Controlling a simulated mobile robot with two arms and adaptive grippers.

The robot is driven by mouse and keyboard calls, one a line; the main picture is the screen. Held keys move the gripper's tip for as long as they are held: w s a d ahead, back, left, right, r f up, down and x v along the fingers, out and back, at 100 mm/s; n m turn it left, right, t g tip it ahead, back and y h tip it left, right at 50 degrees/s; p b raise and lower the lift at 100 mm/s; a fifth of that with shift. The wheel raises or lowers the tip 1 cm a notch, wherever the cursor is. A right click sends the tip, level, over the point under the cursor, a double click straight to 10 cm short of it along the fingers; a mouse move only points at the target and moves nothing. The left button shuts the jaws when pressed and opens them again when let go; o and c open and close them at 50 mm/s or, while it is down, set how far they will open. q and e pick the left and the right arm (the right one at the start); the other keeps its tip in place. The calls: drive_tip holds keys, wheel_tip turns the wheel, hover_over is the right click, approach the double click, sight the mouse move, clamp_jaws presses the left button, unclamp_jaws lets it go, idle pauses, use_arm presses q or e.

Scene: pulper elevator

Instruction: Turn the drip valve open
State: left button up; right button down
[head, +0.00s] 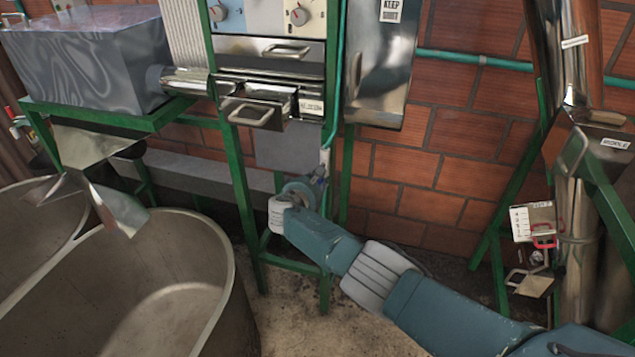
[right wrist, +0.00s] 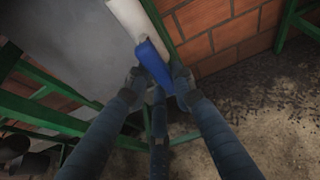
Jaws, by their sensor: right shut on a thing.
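A blue lever (right wrist: 153,62), which looks like the drip valve's handle, shows in the right wrist view at the end of a white pipe (right wrist: 127,18). It lies roughly in line with the pipe. The valve body is hard to make out there. My left gripper is in neither view.
Green frame legs (head: 243,205) stand close to the left of my right gripper. A steel cabinet with a drawer (head: 256,113) is above it. A brick wall (head: 440,170) lies behind. Large metal tanks (head: 165,285) fill the lower left. Red-handled locks (head: 543,236) hang at right.

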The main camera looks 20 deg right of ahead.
drive_tip(key=c, duration=1.4)
unclamp_jaws()
drive_tip(key=shift+c, duration=0.2)
drive_tip(key=shift+v, duration=0.8)
drive_tip(key=v, duration=1)
drive_tip(key=shift+a, duration=0.15)
drive_tip(key=shift+s, duration=0.15)
